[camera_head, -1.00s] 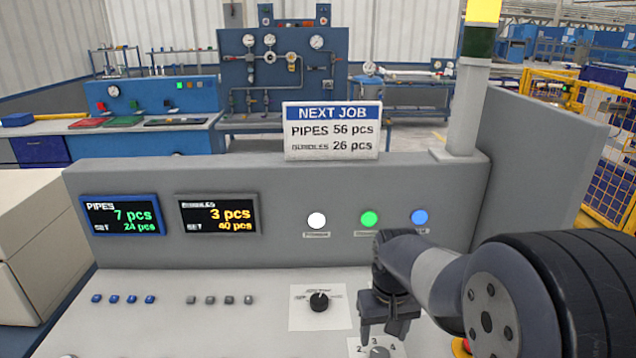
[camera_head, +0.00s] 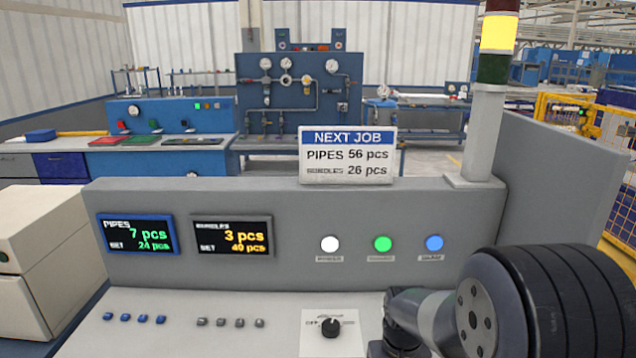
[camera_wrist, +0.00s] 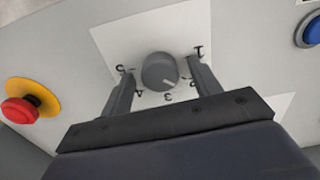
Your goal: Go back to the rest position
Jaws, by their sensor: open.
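My gripper (camera_wrist: 163,85) shows in the wrist view with its two fingers apart and nothing held between them. A grey numbered rotary knob (camera_wrist: 159,71) on a white plate shows between and beyond the fingers; I cannot tell how far the fingertips are from it. In the head view my arm (camera_head: 440,315) reaches in at the lower right, and the fingertips are below the picture's edge.
The grey control panel (camera_head: 290,204) carries two displays, three lit lamps and a black selector knob (camera_head: 331,327). A red emergency button (camera_wrist: 20,110) is left of the gripper in the wrist view, and a blue button (camera_wrist: 312,32) is at the right edge.

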